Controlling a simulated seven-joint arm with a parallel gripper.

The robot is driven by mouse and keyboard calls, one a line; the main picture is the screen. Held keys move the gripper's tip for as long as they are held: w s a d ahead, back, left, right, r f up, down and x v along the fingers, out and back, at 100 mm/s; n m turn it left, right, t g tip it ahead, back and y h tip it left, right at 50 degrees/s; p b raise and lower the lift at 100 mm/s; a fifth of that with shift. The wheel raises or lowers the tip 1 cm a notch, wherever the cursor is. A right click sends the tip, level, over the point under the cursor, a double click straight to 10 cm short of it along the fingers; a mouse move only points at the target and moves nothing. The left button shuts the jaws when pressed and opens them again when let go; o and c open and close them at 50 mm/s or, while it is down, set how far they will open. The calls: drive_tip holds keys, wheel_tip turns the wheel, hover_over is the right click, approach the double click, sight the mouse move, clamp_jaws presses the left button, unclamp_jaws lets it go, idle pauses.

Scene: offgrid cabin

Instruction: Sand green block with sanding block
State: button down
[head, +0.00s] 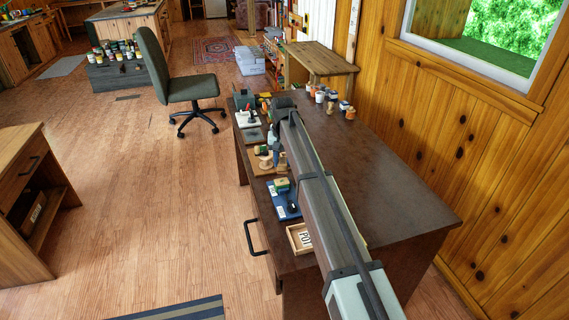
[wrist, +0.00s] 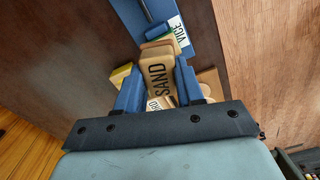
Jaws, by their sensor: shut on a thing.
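The sanding block (wrist: 158,76) is a tan block lettered "SAND". My gripper (wrist: 157,92) has blue fingers on both sides of it and is shut on it. In the head view my gripper (head: 281,160) is over the left edge of the dark desk, largely hidden by my arm. The green block (head: 281,184) sits on the blue vice mat (head: 284,200), just nearer than my gripper. In the wrist view the blue vice mat (wrist: 187,22) is ahead of the sanding block. A green strip beside its label is partly hidden, and I cannot tell contact.
A tan board (head: 263,168) with small wooden items lies beside my gripper. A lettered wooden tray (head: 299,238) is at the near left edge of the desk (head: 385,185). Small jars (head: 332,97) stand at the far end. The desk's right side is clear.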

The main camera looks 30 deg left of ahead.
drive_tip(key=shift+f, duration=3.05)
drive_tip(key=shift+d+f, duration=0.1)
drive_tip(key=shift+f, duration=0.3)
drive_tip(key=shift+w+a, duration=0.55)
drive_tip(key=shift+a, duration=0.1)
drive_tip(key=shift+w+a, duration=0.55)
drive_tip(key=shift+d, duration=0.1)
drive_tip(key=shift+s+d, duration=0.55)
drive_tip(key=shift+s, duration=0.05)
